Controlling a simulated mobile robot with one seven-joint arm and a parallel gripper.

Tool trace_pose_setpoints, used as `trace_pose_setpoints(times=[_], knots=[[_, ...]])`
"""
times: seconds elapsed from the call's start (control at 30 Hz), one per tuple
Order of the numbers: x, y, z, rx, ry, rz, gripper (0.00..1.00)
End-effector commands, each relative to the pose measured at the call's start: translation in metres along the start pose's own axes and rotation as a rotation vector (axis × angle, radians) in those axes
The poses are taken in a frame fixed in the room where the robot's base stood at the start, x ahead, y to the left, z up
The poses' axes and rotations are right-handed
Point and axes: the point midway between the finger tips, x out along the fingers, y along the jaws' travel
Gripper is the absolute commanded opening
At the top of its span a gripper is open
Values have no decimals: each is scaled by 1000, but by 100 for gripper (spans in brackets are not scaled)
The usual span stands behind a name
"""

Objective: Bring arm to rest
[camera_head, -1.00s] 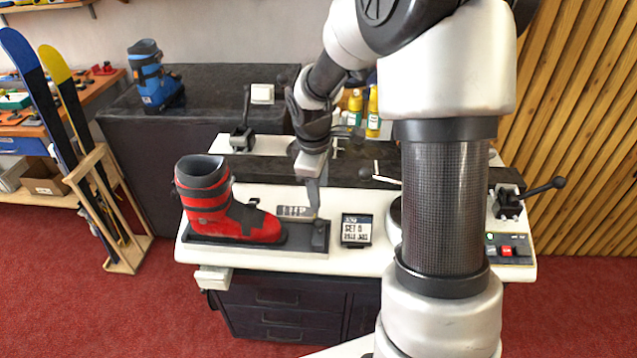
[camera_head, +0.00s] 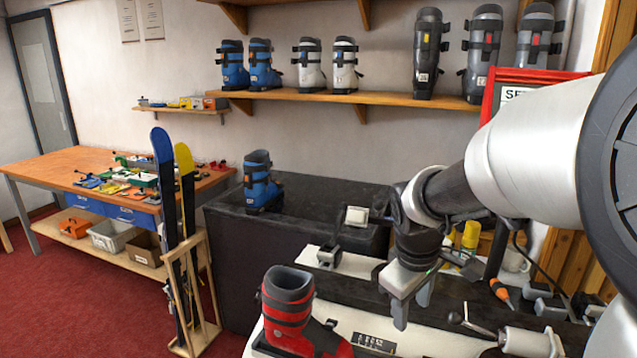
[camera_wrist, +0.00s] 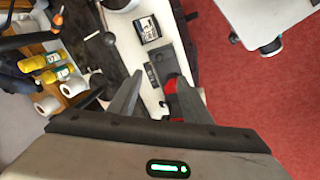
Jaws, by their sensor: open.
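My gripper (camera_head: 412,300) is above the white binding bench in the head view, fingers pointing down. It is open, with nothing between the fingers. In the wrist view its two fingers (camera_wrist: 150,100) stand apart over the bench. The red and black ski boot (camera_head: 290,315) stands on the bench to the left of my gripper in the head view, apart from it. Part of the boot (camera_wrist: 173,87) shows beside a finger in the wrist view. The arm reaches in from the right of the head view.
A dark counter (camera_head: 330,200) behind holds a blue boot (camera_head: 259,185). Skis (camera_head: 166,200) stand in a wooden rack (camera_head: 207,290) at left. Yellow bottles (camera_head: 470,236) stand behind my gripper. A shelf (camera_head: 330,97) holds several boots.

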Motion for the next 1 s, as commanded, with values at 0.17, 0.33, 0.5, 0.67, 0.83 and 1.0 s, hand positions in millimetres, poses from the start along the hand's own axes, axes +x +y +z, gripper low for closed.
trace_pose_setpoints(times=[0.17,0.33,0.5,0.67,0.83,1.0], knots=[[-80,-28,32,249,83,32,44],[-127,-62,62,476,177,11,44],[-148,-87,83,629,246,-34,44],[-154,-98,90,688,271,-58,44],[-153,-99,91,695,273,-61,44],[-154,-98,91,694,273,-60,44]])
